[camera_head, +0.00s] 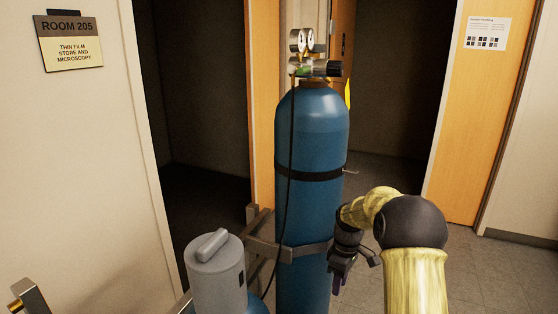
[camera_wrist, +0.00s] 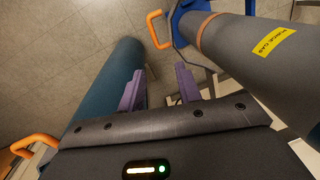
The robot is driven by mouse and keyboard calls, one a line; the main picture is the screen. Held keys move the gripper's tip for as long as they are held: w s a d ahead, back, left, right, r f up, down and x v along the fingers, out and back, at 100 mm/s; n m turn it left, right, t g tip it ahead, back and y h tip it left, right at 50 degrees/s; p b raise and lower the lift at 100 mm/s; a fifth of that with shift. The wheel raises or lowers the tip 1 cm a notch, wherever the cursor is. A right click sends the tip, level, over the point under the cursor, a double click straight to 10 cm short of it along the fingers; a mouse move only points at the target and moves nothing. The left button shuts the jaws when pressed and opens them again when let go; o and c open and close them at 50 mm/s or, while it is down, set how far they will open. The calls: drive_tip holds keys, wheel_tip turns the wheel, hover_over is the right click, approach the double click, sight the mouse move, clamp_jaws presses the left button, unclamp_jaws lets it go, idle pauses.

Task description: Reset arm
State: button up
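My arm, yellow with a dark joint, reaches in from the lower right in the head view. It is bent over, and my gripper (camera_head: 337,283) hangs down in front of the right side of a blue gas cylinder. In the wrist view my gripper (camera_wrist: 159,88) shows two purple fingers spread apart with nothing between them. Floor tiles and part of a cart lie beyond the fingers. I cannot tell from these views whether the gripper touches the cylinder.
The tall blue cylinder (camera_head: 312,140) carries gauges (camera_head: 307,41) and is strapped upright. A grey canister (camera_head: 215,275) stands left of it; a grey cylinder with a yellow label (camera_wrist: 258,55) and orange handles (camera_wrist: 157,28) flank the wrist. Open doorways lie behind; floor (camera_head: 480,265) is clear at right.

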drive_tip(key=s+a+r+m+t+p, duration=0.2)
drive_tip(key=s+r+m, duration=0.3)
drive_tip(key=s, duration=0.7)
drive_tip(key=s+a+r+m+t+p, duration=0.1)
drive_tip(key=s+r+m+t+p, duration=0.1)
drive_tip(key=s+r+m+p, duration=0.2)
drive_tip(key=s+r+m, duration=0.1)
drive_tip(key=s+r, duration=0.2)
drive_tip(key=s, duration=0.5)
drive_tip(key=shift+a+m+h+p, duration=0.35)
drive_tip(key=shift+m+h+p, duration=0.05)
